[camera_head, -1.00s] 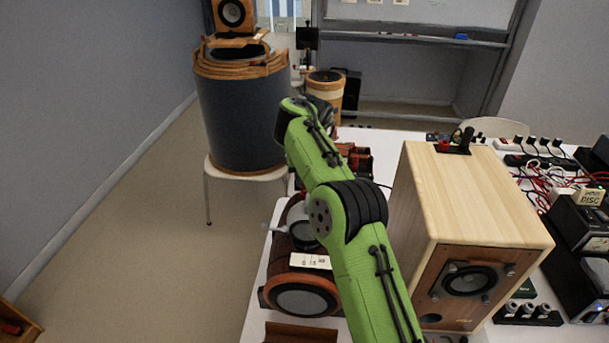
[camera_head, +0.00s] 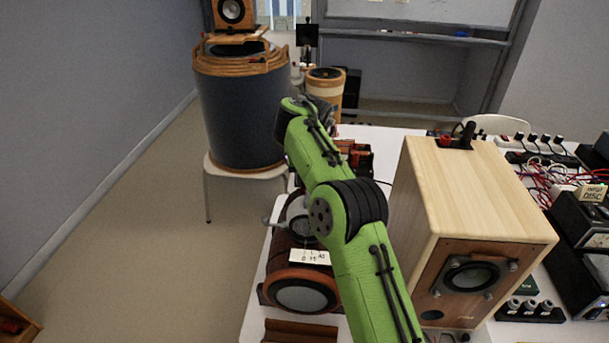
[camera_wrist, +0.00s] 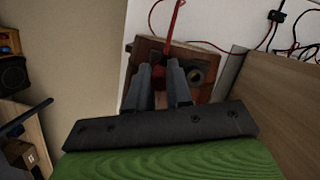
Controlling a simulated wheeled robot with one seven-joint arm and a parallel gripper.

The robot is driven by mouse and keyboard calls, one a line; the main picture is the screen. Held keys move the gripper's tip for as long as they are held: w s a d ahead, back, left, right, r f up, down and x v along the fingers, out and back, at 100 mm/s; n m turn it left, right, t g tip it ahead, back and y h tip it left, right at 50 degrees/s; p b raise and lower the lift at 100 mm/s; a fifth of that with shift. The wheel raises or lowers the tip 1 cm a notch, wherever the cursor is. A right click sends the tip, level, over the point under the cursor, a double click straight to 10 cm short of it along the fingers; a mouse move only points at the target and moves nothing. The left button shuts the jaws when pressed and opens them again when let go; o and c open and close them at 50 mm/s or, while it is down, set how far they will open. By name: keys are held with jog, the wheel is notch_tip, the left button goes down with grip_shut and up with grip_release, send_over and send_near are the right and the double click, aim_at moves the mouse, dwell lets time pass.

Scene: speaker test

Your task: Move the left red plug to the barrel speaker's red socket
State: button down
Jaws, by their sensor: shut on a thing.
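In the wrist view my gripper (camera_wrist: 159,68) is shut on a red plug (camera_wrist: 160,77) with a red cable running up from it. The fingers are over a brown wooden box (camera_wrist: 184,53), which has a round dark opening at its right. I cannot tell whether the plug sits in the box or is clear of it. In the head view a brown barrel-shaped speaker (camera_head: 301,291) lies on the white table with a small card on top. My arm crosses the middle of this view and my fingers cannot be made out. I cannot make out the speaker's red socket.
A pale wooden speaker (camera_head: 470,190) stands right of my arm, close to it. Red and black cables (camera_head: 548,180) and plug strips lie farther right. A large dark drum (camera_head: 239,115) stands on a white stool beyond the table. Bare floor lies to the left.

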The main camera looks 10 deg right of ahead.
jog(key=shift+f, duration=0.25)
jog(key=c, duration=1)
grip_release()
jog(key=shift+o, duration=0.2)
notch_tip(320, 180, up, 8)
jog(key=p, duration=0.7)
jog(key=shift+f+p, duration=0.15)
jog(key=shift+p, duration=0.15)
